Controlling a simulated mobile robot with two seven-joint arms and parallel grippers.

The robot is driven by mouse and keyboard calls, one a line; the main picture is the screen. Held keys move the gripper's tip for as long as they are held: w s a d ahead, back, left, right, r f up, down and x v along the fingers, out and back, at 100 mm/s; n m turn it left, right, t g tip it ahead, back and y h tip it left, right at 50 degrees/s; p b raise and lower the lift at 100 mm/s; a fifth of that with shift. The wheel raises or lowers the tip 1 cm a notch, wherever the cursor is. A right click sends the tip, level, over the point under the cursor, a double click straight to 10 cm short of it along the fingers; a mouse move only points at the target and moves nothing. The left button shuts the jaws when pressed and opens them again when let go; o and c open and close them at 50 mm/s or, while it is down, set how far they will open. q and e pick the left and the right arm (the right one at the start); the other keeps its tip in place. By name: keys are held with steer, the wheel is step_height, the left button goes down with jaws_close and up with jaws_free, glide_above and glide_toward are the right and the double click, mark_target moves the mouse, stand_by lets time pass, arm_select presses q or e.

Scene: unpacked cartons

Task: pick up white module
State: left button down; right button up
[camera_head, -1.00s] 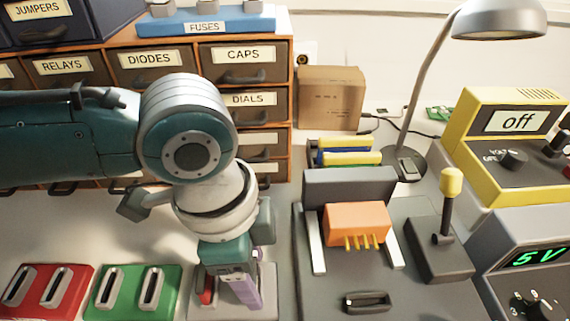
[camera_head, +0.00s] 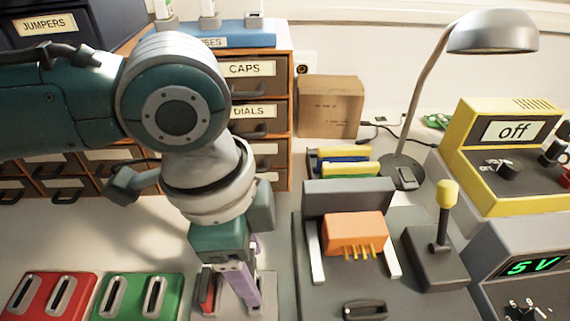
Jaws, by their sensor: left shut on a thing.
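I cannot tell whether the module is clear of the table. My right gripper is not in view.
The red block (camera_head: 47,298) and green block (camera_head: 139,297) stand at left. A grey fixture with an orange block (camera_head: 354,232) and a yellow-knobbed lever (camera_head: 446,196) is at right. Drawers (camera_head: 257,113) stand behind; a lamp (camera_head: 497,32) and yellow device (camera_head: 512,160) are further right.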

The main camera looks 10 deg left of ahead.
arm_select(q)
step_height(320, 180, up, 16)
steer(key=p, duration=0.2)
steer(key=shift+p, duration=0.35)
steer(key=shift+f, duration=0.15)
